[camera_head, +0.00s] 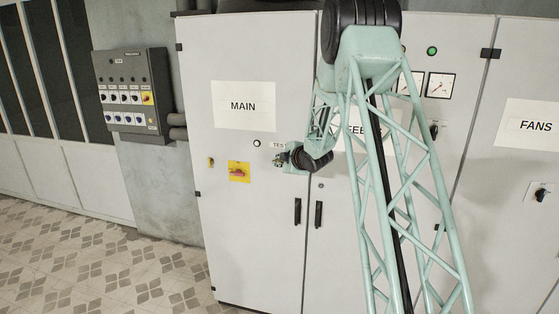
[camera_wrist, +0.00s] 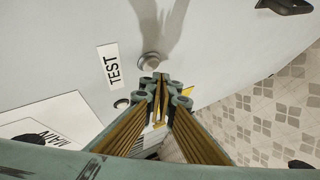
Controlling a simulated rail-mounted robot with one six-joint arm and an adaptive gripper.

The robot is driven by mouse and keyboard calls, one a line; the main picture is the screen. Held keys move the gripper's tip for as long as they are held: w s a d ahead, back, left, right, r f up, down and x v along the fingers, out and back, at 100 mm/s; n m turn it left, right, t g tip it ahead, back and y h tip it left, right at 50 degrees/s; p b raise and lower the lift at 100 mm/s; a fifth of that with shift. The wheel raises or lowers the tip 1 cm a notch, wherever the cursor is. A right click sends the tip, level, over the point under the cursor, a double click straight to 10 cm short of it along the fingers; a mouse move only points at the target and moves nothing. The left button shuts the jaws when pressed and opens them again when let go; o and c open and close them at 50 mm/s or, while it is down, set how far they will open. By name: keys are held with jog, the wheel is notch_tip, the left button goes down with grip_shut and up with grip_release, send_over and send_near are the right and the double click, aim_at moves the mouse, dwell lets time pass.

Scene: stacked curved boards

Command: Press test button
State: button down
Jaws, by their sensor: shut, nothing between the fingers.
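The TEST label (camera_head: 278,145) is on the MAIN cabinet door, partly hidden by my arm. It shows rotated in the wrist view (camera_wrist: 110,67). Beside the label in the wrist view is a round, pale metallic button (camera_wrist: 149,60). In the head view the button is hidden behind my gripper (camera_head: 280,160). In the wrist view my gripper (camera_wrist: 161,79) is shut and empty, its fingertips just below the button in the picture and overlapping its lower edge. I cannot tell whether they touch it.
A small round lamp (camera_head: 257,143) is left of the label. A red-and-yellow rotary switch (camera_head: 239,171) sits lower left of my gripper. Black door handles (camera_head: 297,211) are below. The MAIN sign (camera_head: 243,105) is above. A dark control box (camera_head: 134,92) hangs on the left wall.

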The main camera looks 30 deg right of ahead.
jog(key=shift+w+d+b, duration=0.3)
jog(key=shift+w+d, duration=0.35)
jog(key=shift+w, duration=0.05)
dwell(1.9)
jog(key=shift+s+a+b, duration=0.2)
jog(key=shift+b, duration=0.2)
jog(key=shift+s+a+b, duration=0.4)
jog(key=shift+s+b, duration=0.1)
jog(key=shift+b, duration=0.1)
jog(key=shift+s+a, duration=0.1)
jog(key=shift+a, duration=0.05)
dwell(0.3)
jog(key=s+a+b, duration=0.1)
jog(key=b, duration=0.1)
jog(key=s+a+b, duration=0.2)
jog(key=shift+s, duration=0.25)
dwell(0.4)
jog(key=shift+r, duration=0.1)
dwell(0.7)
